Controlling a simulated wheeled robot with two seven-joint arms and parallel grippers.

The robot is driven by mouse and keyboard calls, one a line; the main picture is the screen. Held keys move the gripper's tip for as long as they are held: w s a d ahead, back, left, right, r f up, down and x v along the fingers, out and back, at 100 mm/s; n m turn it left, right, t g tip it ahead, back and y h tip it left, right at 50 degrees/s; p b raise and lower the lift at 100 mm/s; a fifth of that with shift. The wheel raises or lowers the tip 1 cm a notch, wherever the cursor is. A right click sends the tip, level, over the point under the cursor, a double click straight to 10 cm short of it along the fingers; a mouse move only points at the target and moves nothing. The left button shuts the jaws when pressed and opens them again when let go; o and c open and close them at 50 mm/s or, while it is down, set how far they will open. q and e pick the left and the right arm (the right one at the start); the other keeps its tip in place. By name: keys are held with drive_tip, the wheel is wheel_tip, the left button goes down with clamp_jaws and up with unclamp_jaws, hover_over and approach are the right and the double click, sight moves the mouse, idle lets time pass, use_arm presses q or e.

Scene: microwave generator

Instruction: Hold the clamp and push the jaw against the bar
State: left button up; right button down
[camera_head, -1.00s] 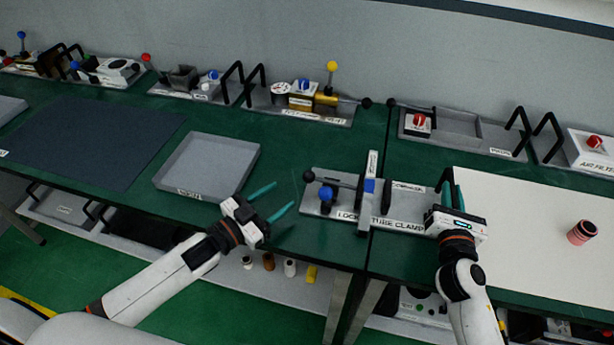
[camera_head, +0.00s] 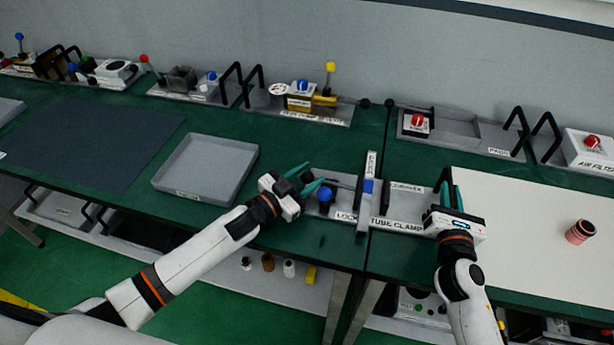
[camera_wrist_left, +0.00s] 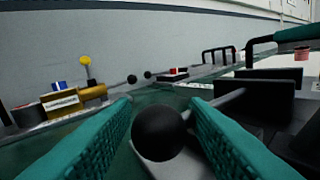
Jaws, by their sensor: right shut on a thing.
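The tube clamp (camera_head: 405,218) is a grey plate with a label, an upright bar (camera_head: 366,195) with a blue block, and a blue knob (camera_head: 325,194) at its left. A black ball (camera_wrist_left: 160,132) on the end of a rod sits between the fingers of my left gripper (camera_head: 316,181). In the left wrist view, the left gripper (camera_wrist_left: 162,125) is open around that ball, with gaps showing on both sides. My right gripper (camera_head: 448,197) is shut on the black handle (camera_head: 442,180) at the clamp's right end. The fingers partly hide the handle.
A grey tray (camera_head: 207,168) lies left of the left gripper. A pale mat (camera_head: 530,225) with a pink roll (camera_head: 580,232) is at the right. Other fixtures, such as the yellow-knobbed one (camera_head: 310,100), stand along the back. Green table is clear between.

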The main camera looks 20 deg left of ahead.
use_arm(q)
clamp_jaws()
use_arm(e)
drive_tip(key=shift+f, duration=0.35)
use_arm(q)
drive_tip(key=shift+d+f, duration=0.1)
drive_tip(key=shift+d, duration=1.3)
drive_tip(key=shift+o, duration=1.3)
unclamp_jaws()
drive_tip(key=shift+a, duration=0.1)
drive_tip(key=v, duration=1.2)
use_arm(e)
drive_tip(key=c, duration=1.5)
unclamp_jaws()
use_arm(q)
drive_tip(key=shift+w, duration=0.1)
use_arm(e)
drive_tip(key=shift+o, duration=1.1)
drive_tip(key=shift+w+r, duration=0.1)
drive_tip(key=shift+r, duration=0.05)
